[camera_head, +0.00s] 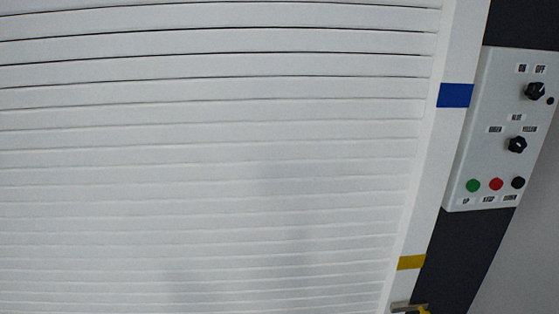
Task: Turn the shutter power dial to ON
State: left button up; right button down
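The shutter power dial (535,91) is a black knob at the top of the grey control panel (485,105), at the right of the head view. Small labels above it read ON, on the left, and OFF, on the right. The knob is too small to tell surely which label it points at. A second black dial (517,145) sits below it, with labels that appear to read GREEN, BLUE and YELLOW around it. Neither of my grippers can be made out in the view.
Green (473,185), red (496,184) and black (518,183) buttons line the panel's bottom. A white slatted shutter (210,160) fills the left. Its frame carries a blue band (455,95) and a yellow band (411,262). A small grey-and-yellow part (410,308) shows at the bottom edge.

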aim_at(533, 91)
jog(key=z, duration=1.3)
